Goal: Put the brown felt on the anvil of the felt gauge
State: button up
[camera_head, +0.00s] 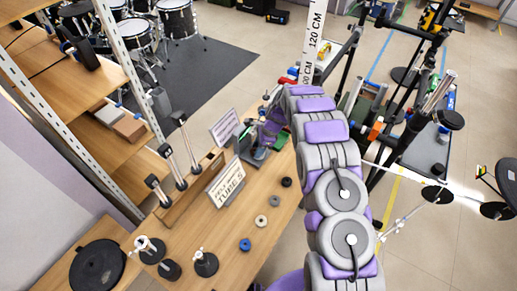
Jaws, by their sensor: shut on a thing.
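My gripper (269,131) is at the far end of my arm, low over the far part of the wooden table. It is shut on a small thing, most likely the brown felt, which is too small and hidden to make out. The felt gauge (252,152) appears to be the dark upright device right by my gripper. Its anvil is hidden, so I cannot tell whether the held thing touches it. No clearly brown disc shows among the loose felts on the table.
A row of small felts runs along the table: black (286,182), grey (274,201), cream (261,221) and blue (245,245). A sign reading "TUBE" (227,185) stands left of them. A wooden rack (190,187) holds upright mallets. Stands and stools crowd the right.

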jog(key=shift+d, duration=0.35)
jog(key=o, duration=1)
jog(key=shift+d+r, duration=0.1)
jog(key=shift+d, duration=1)
jog(key=shift+a, duration=1.05)
jog(key=shift+w+r, duration=0.1)
jog(key=shift+r, duration=0.1)
jog(key=shift+p+v, duration=1.25)
jog(key=shift+v, duration=4.55)
jog(key=s+d+r+n, duration=0.3)
jog(key=s+r+n, duration=0.1)
jog(key=s+r, duration=0.5)
jog(key=s+r+n+h, duration=0.2)
jog(key=s+r+n, duration=0.3)
jog(key=s+r, duration=0.6)
jog(key=s+d+r+n+h, duration=0.1)
jog(key=s+d+n, duration=0.2)
jog(key=s, duration=1.1)
jog(key=s+d+r+n+g+h, duration=0.1)
jog(key=s+d+n, duration=0.2)
jog(key=s, duration=1.2)
jog(key=shift+d+r+n, duration=0.2)
jog(key=shift+n, duration=0.8)
